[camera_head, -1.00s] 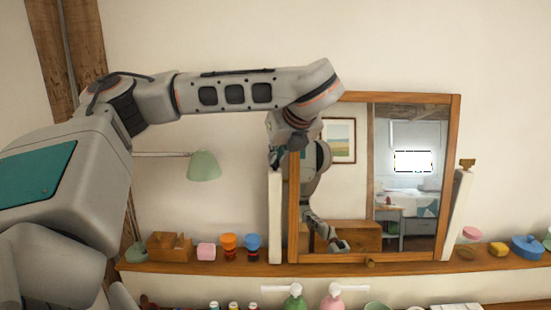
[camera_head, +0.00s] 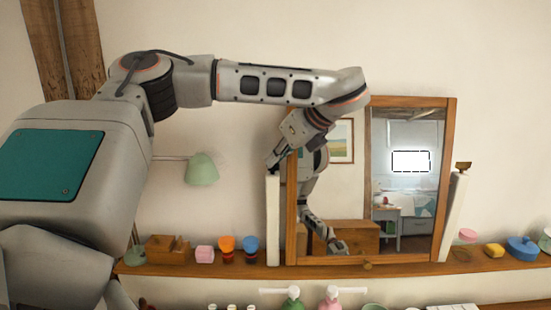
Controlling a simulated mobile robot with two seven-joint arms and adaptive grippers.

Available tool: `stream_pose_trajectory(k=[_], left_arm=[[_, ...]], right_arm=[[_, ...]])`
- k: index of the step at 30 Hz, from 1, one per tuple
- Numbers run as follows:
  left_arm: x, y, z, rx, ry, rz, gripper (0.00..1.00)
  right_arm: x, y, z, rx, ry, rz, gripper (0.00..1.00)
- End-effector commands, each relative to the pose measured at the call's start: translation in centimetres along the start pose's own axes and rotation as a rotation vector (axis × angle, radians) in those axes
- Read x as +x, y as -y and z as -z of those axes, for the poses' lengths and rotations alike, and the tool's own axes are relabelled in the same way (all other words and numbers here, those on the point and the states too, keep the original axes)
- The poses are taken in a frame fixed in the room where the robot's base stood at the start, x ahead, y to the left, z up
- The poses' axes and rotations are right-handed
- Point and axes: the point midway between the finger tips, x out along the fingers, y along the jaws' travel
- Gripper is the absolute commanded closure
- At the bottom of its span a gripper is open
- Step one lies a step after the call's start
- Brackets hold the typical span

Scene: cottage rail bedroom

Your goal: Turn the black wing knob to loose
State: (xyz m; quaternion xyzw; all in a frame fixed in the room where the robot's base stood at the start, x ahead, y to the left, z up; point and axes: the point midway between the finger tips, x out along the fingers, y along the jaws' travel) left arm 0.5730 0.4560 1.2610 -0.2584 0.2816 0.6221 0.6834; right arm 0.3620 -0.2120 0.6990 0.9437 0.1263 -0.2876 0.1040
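The wooden-framed mirror (camera_head: 448,180) stands on the shelf between a left white post (camera_head: 273,220) and a right white post (camera_head: 457,215). A small brownish wing-shaped knob (camera_head: 463,166) sits on top of the right post. I cannot make out a black wing knob; the top of the left post is partly covered by my gripper. My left gripper (camera_head: 275,160) points down at the top of the left post, beside the mirror's left edge. Its fingers are small and dark, so I cannot tell whether they are open or touching anything. My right gripper shows nowhere directly.
The wooden shelf (camera_head: 200,268) carries a wooden box (camera_head: 168,250), a pink block (camera_head: 205,254), orange (camera_head: 227,248) and blue (camera_head: 251,248) cups, and a blue pot (camera_head: 524,248). A green lamp (camera_head: 202,169) hangs left of the mirror. Pump bottles stand below.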

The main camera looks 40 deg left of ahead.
Motion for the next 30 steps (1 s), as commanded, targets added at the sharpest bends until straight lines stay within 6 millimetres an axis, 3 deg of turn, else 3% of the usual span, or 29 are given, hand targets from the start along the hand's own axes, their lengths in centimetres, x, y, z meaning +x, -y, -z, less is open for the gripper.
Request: stream_pose_trajectory(k=[6, 8, 9, 30], left_arm=[[0.21, -0.22, 0.40, 0.006, -0.007, -0.010, 1.00], [0.21, -0.22, 0.40, 0.006, -0.007, -0.010, 0.82], [0.22, -0.21, 0.39, 0.006, -0.006, -0.010, 0.78], [-0.49, 0.03, 0.11, 0.005, 0.000, 0.001, 0.78]], right_arm=[[-0.02, 0.23, 0.03, 0.001, -0.001, 0.004, 0.60], [-0.03, 0.30, 0.03, 0.001, -0.001, 0.005, 0.60], [-0.03, 0.35, 0.05, 0.001, -0.001, 0.005, 0.60], [-0.09, 0.34, 0.02, 0.001, 0.000, 0.005, 0.60]])
